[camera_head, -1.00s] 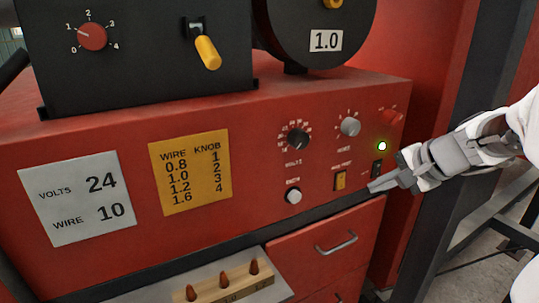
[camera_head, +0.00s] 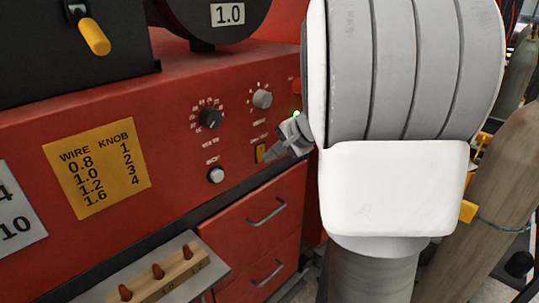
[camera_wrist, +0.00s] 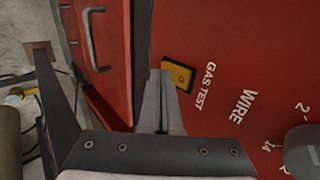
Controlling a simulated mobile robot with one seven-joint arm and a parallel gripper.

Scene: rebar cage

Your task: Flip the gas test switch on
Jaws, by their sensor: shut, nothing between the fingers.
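The gas test switch is a small yellow rocker (camera_head: 260,153) low on the red front panel of the welder. In the wrist view the yellow switch (camera_wrist: 178,75) sits beside the white "GAS TEST" lettering, turned sideways. My gripper (camera_head: 270,158) is shut and empty, with its tips just right of the switch in the head view. In the wrist view the gripper tips (camera_wrist: 159,76) are at the switch's left edge and overlap it slightly. I cannot tell whether they touch it. Which way the rocker is tilted is too small to tell.
A black knob (camera_head: 210,118), a grey knob (camera_head: 262,99) and a white button (camera_head: 216,175) are close by on the panel. Drawers with metal handles (camera_head: 267,211) are below. A wooden block (camera_head: 160,273) with several pegs stands lower left. My arm hides the panel's right end.

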